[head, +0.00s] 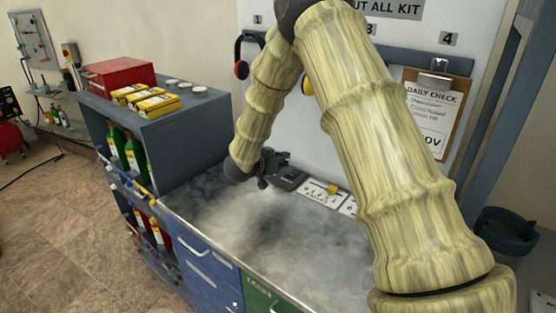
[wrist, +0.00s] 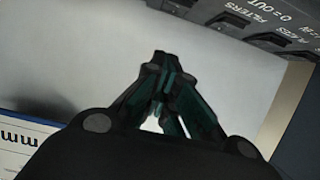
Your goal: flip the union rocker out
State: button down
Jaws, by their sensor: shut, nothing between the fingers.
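A dark rocker panel (wrist: 265,32) crosses the top right of the wrist view. Its white lettering includes "FILTERS" and "0=OUT", and several dark rockers (wrist: 232,22) sit along it. I cannot read a union label, so I cannot tell which rocker is the union one. In the head view a dark grey box (head: 288,178), perhaps the same panel, lies at the back of the bench. My gripper (wrist: 160,62) is shut and empty, its fingertips pointing toward the wall below and left of the rockers. In the head view my gripper (head: 264,181) is beside the box's left end.
The grey bench top (head: 240,225) is clear in front. A shelf unit (head: 180,130) with boxes and bottles stands left. A clipboard (head: 432,105) hangs at right, partly behind my arm.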

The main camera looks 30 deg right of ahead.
jog(key=p, duration=0.2)
send_over(290, 176)
notch_tip(290, 176, down, 2)
jog(key=shift+w+d+f, duration=0.15)
jog(key=shift+f, duration=0.05)
jog(key=shift+a+f, duration=0.2)
jog(key=shift+f, duration=0.7)
jog(key=shift+f+p, duration=0.35)
jog(key=shift+f, duration=0.55)
jog(key=shift+a, duration=0.1)
